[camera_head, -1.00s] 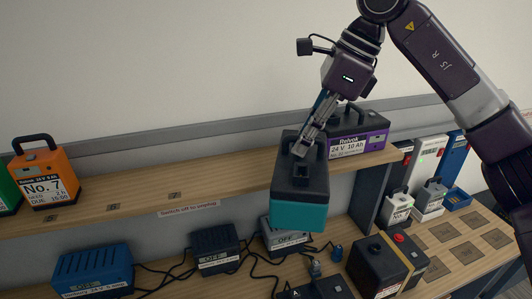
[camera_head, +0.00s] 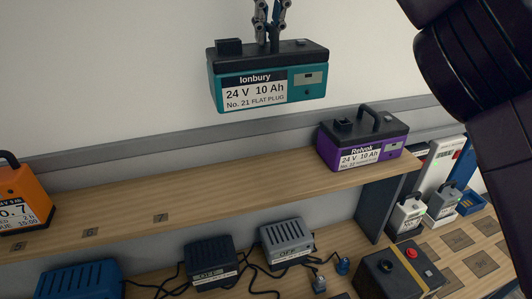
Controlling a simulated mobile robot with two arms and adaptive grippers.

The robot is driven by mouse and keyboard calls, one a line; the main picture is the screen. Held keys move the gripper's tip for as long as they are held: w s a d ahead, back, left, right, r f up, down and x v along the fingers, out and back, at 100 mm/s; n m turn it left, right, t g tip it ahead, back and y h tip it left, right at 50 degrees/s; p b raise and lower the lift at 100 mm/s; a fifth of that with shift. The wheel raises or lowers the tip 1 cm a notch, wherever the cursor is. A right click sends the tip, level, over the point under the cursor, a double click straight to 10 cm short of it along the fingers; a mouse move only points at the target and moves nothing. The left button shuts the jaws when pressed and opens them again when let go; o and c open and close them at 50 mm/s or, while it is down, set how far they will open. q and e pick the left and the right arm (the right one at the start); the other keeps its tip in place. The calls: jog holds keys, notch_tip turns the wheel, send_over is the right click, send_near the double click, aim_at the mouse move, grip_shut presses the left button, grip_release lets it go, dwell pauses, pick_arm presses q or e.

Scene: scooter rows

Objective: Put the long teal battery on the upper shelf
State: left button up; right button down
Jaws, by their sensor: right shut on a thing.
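The long teal battery (camera_head: 268,75), with a black top and a white label reading Ionbury 24 V 10 Ah, hangs in the air in front of the wall. My right gripper (camera_head: 272,38) is shut on it from above; the grip itself is partly cut off by the top edge. The upper shelf (camera_head: 215,202) is a wooden board below the battery, with a clear gap between them. Its marked spots 5, 6 and 7 are bare. My left gripper is not in view.
A purple battery (camera_head: 362,138) stands on the shelf's right end, and an orange one (camera_head: 20,200) at the left. Below are a blue charger (camera_head: 80,280), dark charger (camera_head: 208,262) and grey charger (camera_head: 287,240) with cables. The shelf's middle is free.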

aim_at(268, 62)
jog(key=shift+r, duration=0.15)
jog(key=shift+f, duration=0.25)
notch_tip(268, 62, down, 6)
jog(key=shift+r+b, duration=0.1)
jog(key=shift+b, duration=0.85)
notch_tip(268, 62, down, 13)
jog(key=p, duration=0.2)
jog(key=shift+f, duration=0.2)
jog(key=c, duration=2.4)
grip_release()
jog(key=shift+s+f, duration=0.1)
jog(key=shift+f, duration=0.15)
jog(key=o, duration=0.4)
jog(key=shift+s+r, duration=0.1)
jog(key=shift+s, duration=0.05)
